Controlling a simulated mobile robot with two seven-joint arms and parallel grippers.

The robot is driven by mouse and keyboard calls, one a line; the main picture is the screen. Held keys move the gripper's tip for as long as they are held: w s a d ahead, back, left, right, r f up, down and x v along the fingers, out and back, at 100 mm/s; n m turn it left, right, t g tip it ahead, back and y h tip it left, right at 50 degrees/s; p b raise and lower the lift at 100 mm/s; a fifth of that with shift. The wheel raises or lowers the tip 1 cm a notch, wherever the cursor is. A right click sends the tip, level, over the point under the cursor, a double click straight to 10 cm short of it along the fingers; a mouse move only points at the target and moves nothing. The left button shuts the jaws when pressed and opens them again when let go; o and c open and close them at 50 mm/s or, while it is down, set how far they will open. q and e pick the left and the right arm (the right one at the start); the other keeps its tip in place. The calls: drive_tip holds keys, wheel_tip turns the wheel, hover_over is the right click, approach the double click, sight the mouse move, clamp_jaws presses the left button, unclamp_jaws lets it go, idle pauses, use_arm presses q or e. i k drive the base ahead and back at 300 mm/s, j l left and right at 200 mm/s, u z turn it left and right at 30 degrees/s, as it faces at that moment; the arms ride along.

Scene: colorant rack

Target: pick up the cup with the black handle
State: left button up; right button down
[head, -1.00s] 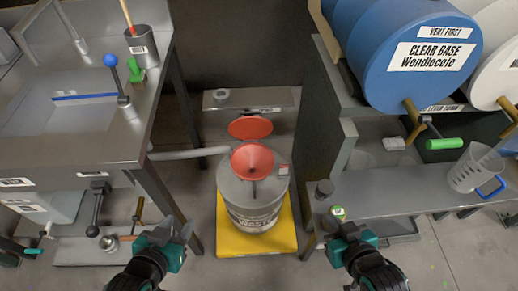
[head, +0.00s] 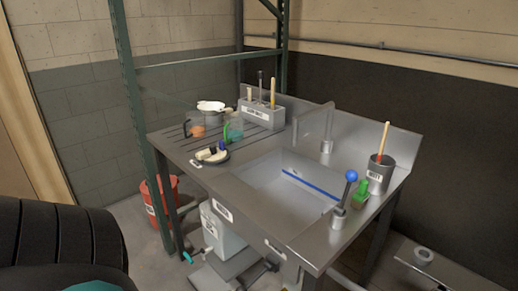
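A clear cup-like vessel (head: 233,130) with a greenish tint stands on the ribbed left part of the steel sink bench. Just left of it, a small dark upright piece (head: 187,128), possibly a black handle, shows beside a small orange-brown item (head: 198,131). They are too small to tell whether the dark piece belongs to a cup. A dark ribbed part of my arm fills the lower left, with a sliver of teal at the bottom edge. No gripper fingertips show.
A red bucket (head: 160,200) is on the floor.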

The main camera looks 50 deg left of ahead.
sight(195, 121)
drive_tip(key=u, duration=2.05)
